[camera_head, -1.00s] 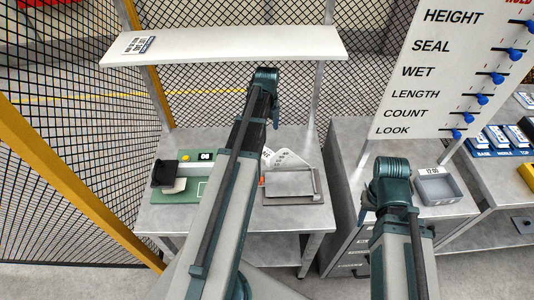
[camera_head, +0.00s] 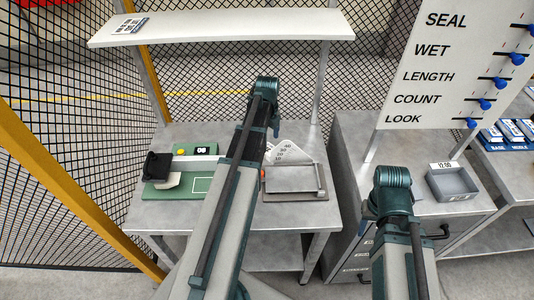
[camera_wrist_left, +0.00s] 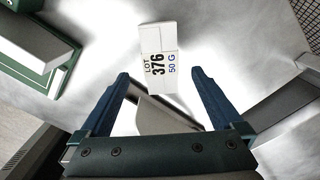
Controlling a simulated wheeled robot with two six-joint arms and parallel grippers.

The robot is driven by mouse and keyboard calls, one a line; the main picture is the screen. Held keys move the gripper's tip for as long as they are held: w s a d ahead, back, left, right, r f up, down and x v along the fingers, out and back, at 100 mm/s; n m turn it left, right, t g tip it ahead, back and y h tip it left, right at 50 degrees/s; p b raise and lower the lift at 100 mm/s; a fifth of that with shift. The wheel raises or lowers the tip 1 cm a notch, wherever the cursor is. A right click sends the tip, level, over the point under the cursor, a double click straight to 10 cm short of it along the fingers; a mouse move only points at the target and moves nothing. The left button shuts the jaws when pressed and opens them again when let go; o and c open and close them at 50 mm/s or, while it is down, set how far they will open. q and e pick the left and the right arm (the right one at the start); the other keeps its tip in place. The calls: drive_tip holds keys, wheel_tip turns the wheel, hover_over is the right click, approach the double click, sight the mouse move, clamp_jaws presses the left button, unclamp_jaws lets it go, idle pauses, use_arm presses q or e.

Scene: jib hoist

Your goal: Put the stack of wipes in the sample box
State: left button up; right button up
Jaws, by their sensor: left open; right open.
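A white block with the label "LOT 376 50 G" (camera_wrist_left: 158,52) lies on the bright metal table in the left wrist view; it looks like the stack of wipes. My left gripper (camera_wrist_left: 161,75) is open, with its blue fingertips on either side of the block's near end. I cannot tell its height above the block. In the head view my left arm hides the block and the gripper. My right gripper is out of view.
A green device with a black head (camera_head: 158,166) stands left on the table, and a grey tray-like fixture with a scale plate (camera_head: 292,180) stands right. A white shelf (camera_head: 220,27) spans above. Mesh fencing is at left.

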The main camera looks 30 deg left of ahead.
use_arm(q)
drive_tip(key=shift+w+a+f+b, duration=0.1)
drive_tip(key=shift+f+b, duration=2.5)
drive_tip(key=shift+f, duration=0.05)
drive_tip(key=shift+r, duration=0.1)
clamp_jaws()
drive_tip(key=shift+r, duration=0.15)
wheel_tip(320, 180, up, 10)
drive_tip(key=p, duration=1)
